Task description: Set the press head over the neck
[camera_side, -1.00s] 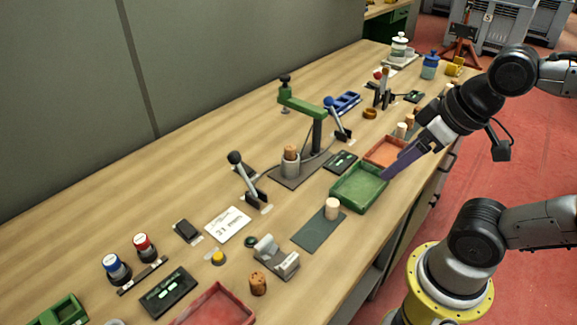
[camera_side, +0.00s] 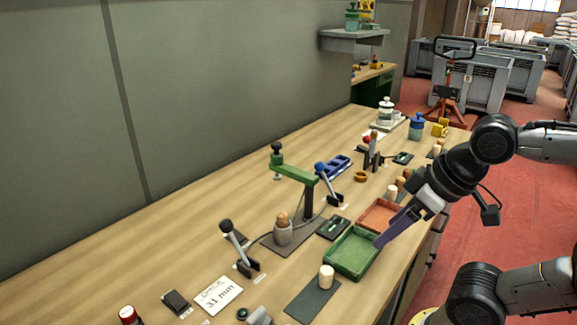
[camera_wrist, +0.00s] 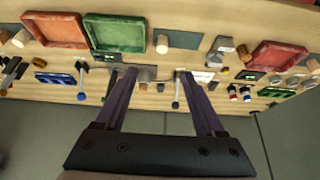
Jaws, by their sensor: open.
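The press stands mid-bench in the side view. Its green arm (camera_side: 298,173) sits on a dark post, and the press head (camera_side: 277,160) with a black knob is at the arm's far end. The grey neck (camera_side: 283,234) stands on the press base with a cork (camera_side: 283,218) in its top. The head is swung toward the wall, off to the side of the neck. My gripper (camera_side: 383,238) is open and empty, above the green tray's right edge, apart from the press. In the wrist view my gripper (camera_wrist: 157,73) shows spread purple fingers; the left one partly hides the press.
A green tray (camera_side: 333,266) and an orange tray (camera_side: 364,222) lie between my gripper and the press. A black-knobbed lever (camera_side: 235,242) and a blue-knobbed lever (camera_side: 327,182) flank the press. A pale cork (camera_side: 326,277) stands on a dark mat (camera_side: 306,306).

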